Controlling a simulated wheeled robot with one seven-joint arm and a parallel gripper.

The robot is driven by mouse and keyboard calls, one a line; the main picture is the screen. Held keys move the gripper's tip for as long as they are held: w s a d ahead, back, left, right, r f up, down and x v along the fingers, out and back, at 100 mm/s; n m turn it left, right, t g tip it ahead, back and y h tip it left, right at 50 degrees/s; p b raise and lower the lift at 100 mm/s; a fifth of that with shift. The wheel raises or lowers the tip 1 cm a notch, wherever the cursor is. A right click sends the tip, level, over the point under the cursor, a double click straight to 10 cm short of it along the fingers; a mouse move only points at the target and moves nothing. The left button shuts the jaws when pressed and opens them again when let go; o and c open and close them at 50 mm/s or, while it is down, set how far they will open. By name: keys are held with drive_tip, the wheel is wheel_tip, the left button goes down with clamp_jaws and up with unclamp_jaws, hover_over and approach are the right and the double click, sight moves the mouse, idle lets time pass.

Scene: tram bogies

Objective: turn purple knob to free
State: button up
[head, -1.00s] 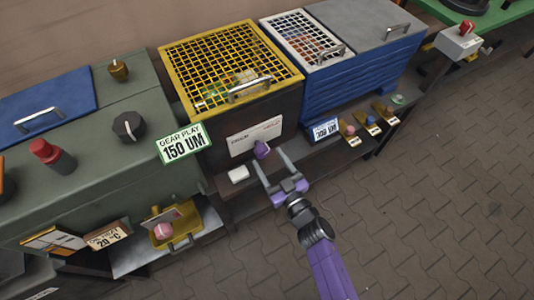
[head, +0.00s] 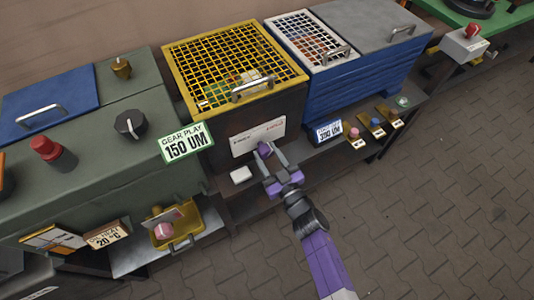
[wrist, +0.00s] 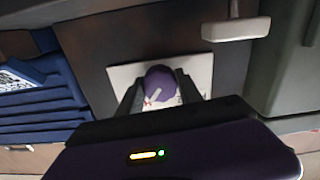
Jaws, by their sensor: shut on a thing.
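The purple knob (head: 265,150) is on the white labelled plate (head: 245,141) on the front of the dark box with the yellow grid top. My gripper (head: 269,161) is at the knob, with one finger on each side of it, shut on it. In the wrist view the knob (wrist: 160,80) shows between the two fingers, with a pale pointer mark on it. The white plate (wrist: 200,68) lies behind it. The lettering on the plate is too small or too covered to read in full.
A green cabinet (head: 90,170) with a "GEAR PLAY 150 UM" sign (head: 187,144) stands to the left. A blue crate (head: 370,80) is to the right. The paved floor in front is open.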

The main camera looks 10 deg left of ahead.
drive_tip(key=shift+n, duration=0.3)
drive_tip(key=n+b, duration=0.1)
drive_tip(key=n, duration=0.2)
drive_tip(key=shift+n, duration=0.3)
drive_tip(key=n+b, duration=0.1)
drive_tip(key=n, duration=0.2)
drive_tip(key=shift+f+n, duration=0.1)
drive_tip(key=shift+n, duration=0.3)
drive_tip(key=n+b, duration=0.1)
drive_tip(key=n, duration=0.3)
drive_tip(key=shift+b, duration=0.35)
drive_tip(key=shift+n+b, duration=0.5)
drive_tip(key=shift+n, duration=1.6)
drive_tip(key=o, duration=1.4)
drive_tip(key=shift+c, duration=0.2)
